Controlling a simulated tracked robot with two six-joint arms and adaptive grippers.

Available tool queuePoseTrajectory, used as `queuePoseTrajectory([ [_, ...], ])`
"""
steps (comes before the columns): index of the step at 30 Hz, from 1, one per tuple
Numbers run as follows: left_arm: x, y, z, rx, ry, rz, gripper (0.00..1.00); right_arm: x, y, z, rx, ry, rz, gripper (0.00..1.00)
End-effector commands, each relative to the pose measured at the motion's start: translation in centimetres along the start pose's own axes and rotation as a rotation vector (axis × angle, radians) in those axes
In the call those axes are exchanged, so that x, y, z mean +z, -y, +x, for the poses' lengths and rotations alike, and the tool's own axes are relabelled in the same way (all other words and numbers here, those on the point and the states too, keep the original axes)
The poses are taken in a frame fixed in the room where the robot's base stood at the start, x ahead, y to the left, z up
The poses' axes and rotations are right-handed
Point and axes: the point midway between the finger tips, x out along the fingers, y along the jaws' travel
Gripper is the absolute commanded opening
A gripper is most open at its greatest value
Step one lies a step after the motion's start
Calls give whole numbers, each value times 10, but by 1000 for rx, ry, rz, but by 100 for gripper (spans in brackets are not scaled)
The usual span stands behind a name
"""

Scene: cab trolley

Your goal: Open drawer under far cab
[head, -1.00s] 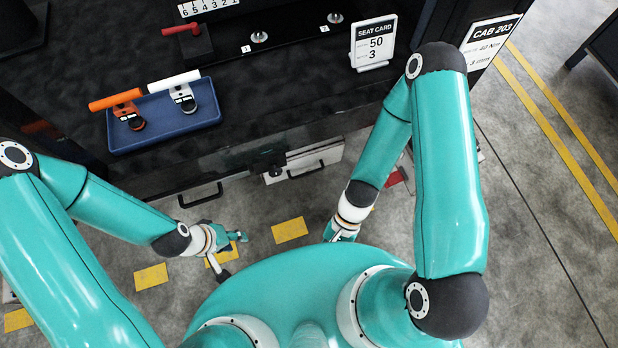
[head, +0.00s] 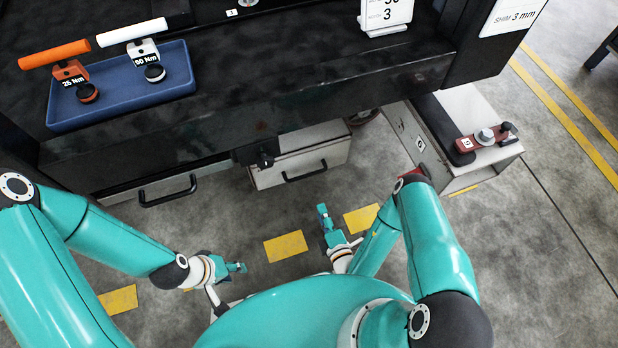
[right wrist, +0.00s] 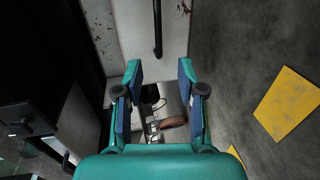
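In the head view two drawer fronts show under the dark bench. The right one is a light drawer (head: 275,165) with a black bar handle (head: 304,173). The left one has a black handle (head: 168,192).
On the bench a blue tray (head: 120,108) holds orange-handled and white-handled tools. A seat card (head: 385,14) stands to the right. A light box-shaped unit (head: 465,115) with a red tool (head: 482,138) stands at right. Floor with yellow marks (head: 286,246) is clear ahead.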

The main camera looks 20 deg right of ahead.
Motion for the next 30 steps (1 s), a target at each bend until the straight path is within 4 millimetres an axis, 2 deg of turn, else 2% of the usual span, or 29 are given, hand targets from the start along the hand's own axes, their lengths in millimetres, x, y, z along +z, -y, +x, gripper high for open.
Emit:
queuePoseTrajectory([
  [5,0,2,6,0,0,0,40,-2,-2,26,9,-6,-5,39],
  [15,0,10,28,0,0,0,40,-1,0,100,9,-5,-5,39],
  [21,0,14,40,0,0,0,40,-1,-2,136,8,-3,-3,39],
  [25,0,16,44,0,0,0,40,1,-1,151,6,-8,-4,39],
  [30,0,17,46,0,0,0,40,2,-1,160,8,-15,-2,39],
])
